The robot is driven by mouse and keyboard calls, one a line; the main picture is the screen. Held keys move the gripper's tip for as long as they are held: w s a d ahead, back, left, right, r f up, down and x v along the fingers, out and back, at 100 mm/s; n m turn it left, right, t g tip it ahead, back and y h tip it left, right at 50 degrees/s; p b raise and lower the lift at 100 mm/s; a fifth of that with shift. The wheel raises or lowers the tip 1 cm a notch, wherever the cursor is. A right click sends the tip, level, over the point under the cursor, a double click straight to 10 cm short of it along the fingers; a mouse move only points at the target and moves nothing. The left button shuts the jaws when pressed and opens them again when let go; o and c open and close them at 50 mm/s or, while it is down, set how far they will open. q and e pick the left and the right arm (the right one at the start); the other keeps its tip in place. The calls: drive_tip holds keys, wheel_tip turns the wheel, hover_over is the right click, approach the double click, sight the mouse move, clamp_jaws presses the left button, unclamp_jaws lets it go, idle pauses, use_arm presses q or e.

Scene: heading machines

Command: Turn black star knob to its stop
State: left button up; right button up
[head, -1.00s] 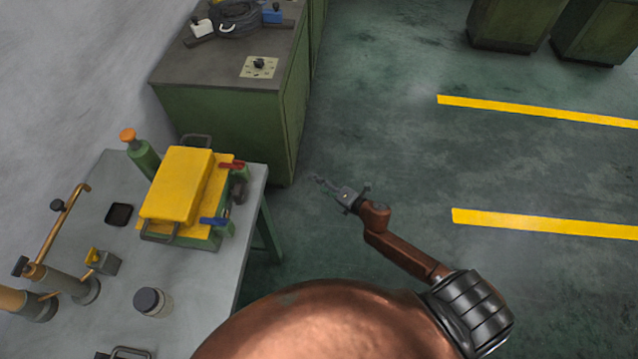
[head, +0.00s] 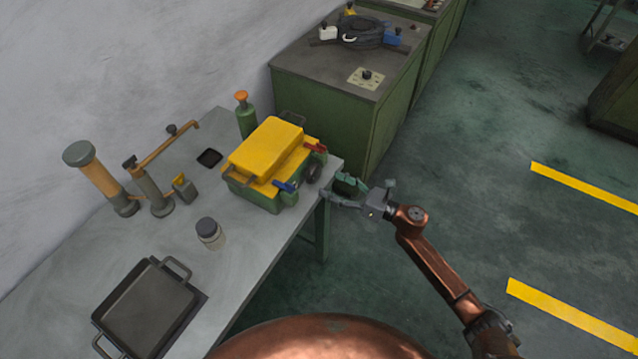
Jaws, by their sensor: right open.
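A dark round knob (head: 312,172) sits on the right end of a yellow-and-green box (head: 268,155) on the grey bench; its star shape is too small to make out. A second small black knob (head: 367,75) stands on a pale marked plate on the green cabinet. My right gripper (head: 335,190) is open and empty just right of the box, by the bench corner, its fingers pointing left toward the box-end knob. A gap seems to remain between fingertips and knob. My left gripper is not in view.
A red lever (head: 315,146) and a blue lever (head: 285,187) flank the knob on the box. The bench (head: 245,262) also holds a jar (head: 209,233), a dark tray (head: 150,306), pipe fittings and a green bottle (head: 246,120).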

sight(316, 176)
drive_tip(key=x, duration=0.4)
drive_tip(key=shift+w+a+f, duration=0.1)
drive_tip(key=shift+w, duration=0.35)
drive_tip(key=shift+x, duration=0.75)
drive_tip(key=shift+c, duration=1.2)
drive_tip(key=c, duration=0.9)
drive_tip(key=shift+m, duration=0.5)
drive_tip(key=shift+s+a+m+p, duration=0.1)
drive_tip(key=shift+m+p, duration=0.35)
drive_tip(key=shift+m, duration=0.75)
drive_tip(key=shift+m+p, duration=0.35)
drive_tip(key=shift+m, duration=0.85)
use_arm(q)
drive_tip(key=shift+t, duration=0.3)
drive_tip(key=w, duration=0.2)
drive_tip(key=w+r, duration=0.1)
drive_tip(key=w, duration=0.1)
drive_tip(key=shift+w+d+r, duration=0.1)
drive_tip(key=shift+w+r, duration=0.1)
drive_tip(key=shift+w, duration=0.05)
